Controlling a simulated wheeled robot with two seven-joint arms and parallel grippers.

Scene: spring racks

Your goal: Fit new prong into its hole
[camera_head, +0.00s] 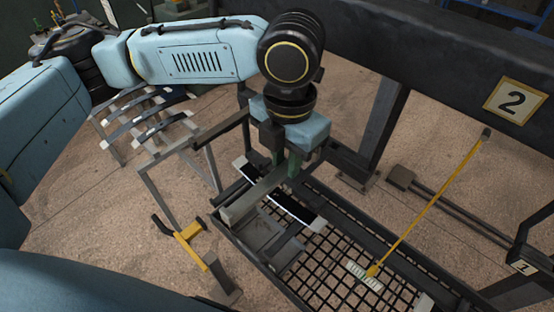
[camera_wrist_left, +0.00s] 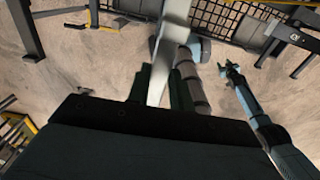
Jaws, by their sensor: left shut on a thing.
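My left gripper (camera_head: 288,165) points down over the dark mesh rack in the head view, with its green fingers closed on a grey bar-shaped prong (camera_head: 252,196). The prong runs from the fingers toward the lower left, above the rack. In the left wrist view the prong (camera_wrist_left: 172,40) stands between the two dark fingers (camera_wrist_left: 160,88). A dark strip with white ends (camera_head: 290,206) lies near the prong; I cannot tell whether they touch. I cannot pick out the hole. My right gripper (camera_wrist_left: 230,70) shows small and far off in the left wrist view.
The mesh rack (camera_head: 330,265) has a dark frame. A dark beam with a "2" plate (camera_head: 515,101) crosses the upper right. A yellow cord (camera_head: 430,203) hangs to a white tag (camera_head: 364,275). A yellow handle (camera_head: 188,237) and a stand with several strips (camera_head: 142,112) are left.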

